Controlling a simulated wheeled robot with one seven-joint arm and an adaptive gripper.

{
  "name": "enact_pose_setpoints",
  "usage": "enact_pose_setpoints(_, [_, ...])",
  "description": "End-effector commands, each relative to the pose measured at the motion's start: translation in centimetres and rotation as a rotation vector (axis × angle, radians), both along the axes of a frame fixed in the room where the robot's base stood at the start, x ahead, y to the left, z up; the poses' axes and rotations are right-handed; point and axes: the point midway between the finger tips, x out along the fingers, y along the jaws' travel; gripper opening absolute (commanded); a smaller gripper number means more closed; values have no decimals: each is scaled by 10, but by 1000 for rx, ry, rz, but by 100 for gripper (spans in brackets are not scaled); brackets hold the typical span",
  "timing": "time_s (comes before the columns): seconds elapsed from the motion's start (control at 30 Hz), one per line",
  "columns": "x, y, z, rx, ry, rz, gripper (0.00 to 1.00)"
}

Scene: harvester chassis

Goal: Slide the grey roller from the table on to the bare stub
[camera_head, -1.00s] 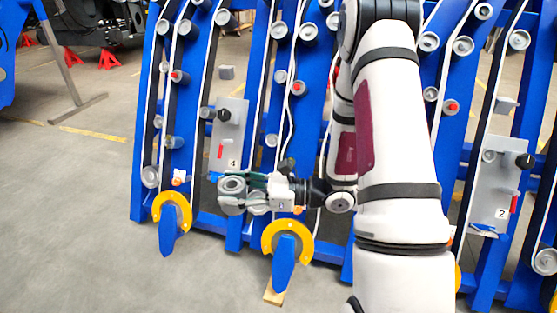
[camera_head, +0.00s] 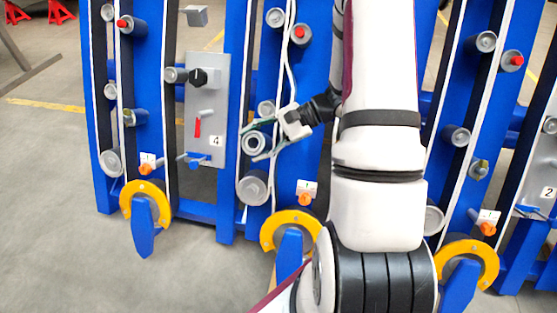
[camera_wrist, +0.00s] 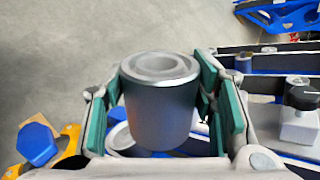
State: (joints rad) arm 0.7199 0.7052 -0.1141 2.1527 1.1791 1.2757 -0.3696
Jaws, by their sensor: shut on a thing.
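The grey roller (camera_head: 254,142) is between my gripper's fingers, off any table, in front of the blue frame just right of panel 4. In the wrist view the roller (camera_wrist: 160,105) stands with its ringed, hollow end towards the top, between the green pads. My gripper (camera_head: 262,142) is shut on it; the fingers (camera_wrist: 160,78) sit on either side. A short stub with a dull olive end (camera_head: 130,117) is on the left blue frame, and a similar one (camera_head: 479,168) is on the right frame. I cannot tell for sure which is the bare stub.
Another roller (camera_head: 254,187) is mounted just below the held one. Grey panel 4 (camera_head: 205,120) with a black knob and red and blue handles stands to the left. Yellow half-rings (camera_head: 146,205) line the frame's foot.

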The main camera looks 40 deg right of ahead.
Motion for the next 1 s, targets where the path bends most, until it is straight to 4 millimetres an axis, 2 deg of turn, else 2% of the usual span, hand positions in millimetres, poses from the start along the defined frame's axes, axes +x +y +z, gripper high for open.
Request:
enact_pose_setpoints(0.03, [-2, -15, -19, -54, -35, 24, 1])
enact_pose_setpoints(0.1, [-7, -32, -34, -121, -77, 62, 1])
enact_pose_setpoints(0.3, [-17, -61, -56, -219, -149, 127, 1])
enact_pose_setpoints(0.8, [-20, -69, -56, -235, -163, 139, 1])
enact_pose_setpoints(1.0, [-10, -81, -67, -234, -163, 140, 1])
